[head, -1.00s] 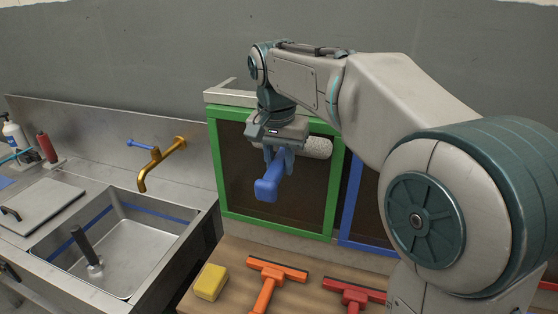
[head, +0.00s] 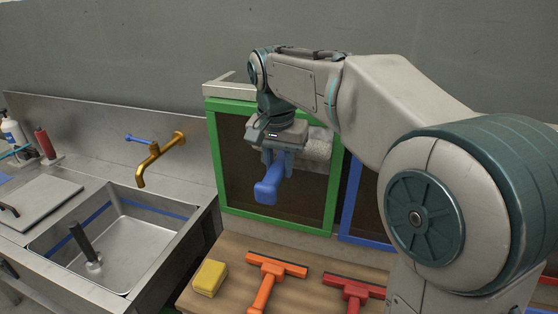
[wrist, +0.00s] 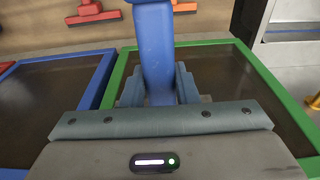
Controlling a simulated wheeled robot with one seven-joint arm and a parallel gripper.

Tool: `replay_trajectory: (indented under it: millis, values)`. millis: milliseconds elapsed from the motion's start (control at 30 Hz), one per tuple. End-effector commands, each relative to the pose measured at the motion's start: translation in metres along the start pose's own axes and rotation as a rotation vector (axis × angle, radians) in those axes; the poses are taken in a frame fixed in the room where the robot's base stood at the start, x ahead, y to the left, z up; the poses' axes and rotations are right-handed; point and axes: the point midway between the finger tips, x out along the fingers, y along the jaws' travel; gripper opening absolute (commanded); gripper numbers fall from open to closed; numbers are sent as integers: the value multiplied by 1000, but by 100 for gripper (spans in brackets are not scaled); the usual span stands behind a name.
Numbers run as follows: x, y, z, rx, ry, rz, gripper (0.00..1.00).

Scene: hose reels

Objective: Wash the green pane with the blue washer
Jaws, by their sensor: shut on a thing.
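The green pane (head: 228,178) is a dark panel in a green frame, upright against the wall behind the bench; in the wrist view its green frame (wrist: 268,82) surrounds my gripper. My gripper (head: 277,160) is shut on the handle of the blue washer (head: 268,190) in front of the pane. The washer's pale fuzzy sleeve (head: 318,146) shows to the right of the gripper, by the pane's upper right. In the wrist view the blue handle (wrist: 154,50) sits between the fingers and the sleeve is out of sight. I cannot tell whether the sleeve touches the pane.
A blue-framed pane (head: 349,200) adjoins on the right. On the wooden bench (head: 232,248) lie a yellow sponge (head: 209,278), an orange squeegee (head: 268,277) and a red squeegee (head: 352,289). A steel sink (head: 130,248) with a brass tap (head: 155,160) is at left.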

Motion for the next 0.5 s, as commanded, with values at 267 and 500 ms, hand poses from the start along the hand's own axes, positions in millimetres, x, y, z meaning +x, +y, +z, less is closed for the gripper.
replay_trajectory:
  millis: [267, 500]
  values:
    - [12, 0, 2, 1, 0, 0, 5]
    - [33, 0, 3, 1, 0, 0, 5]
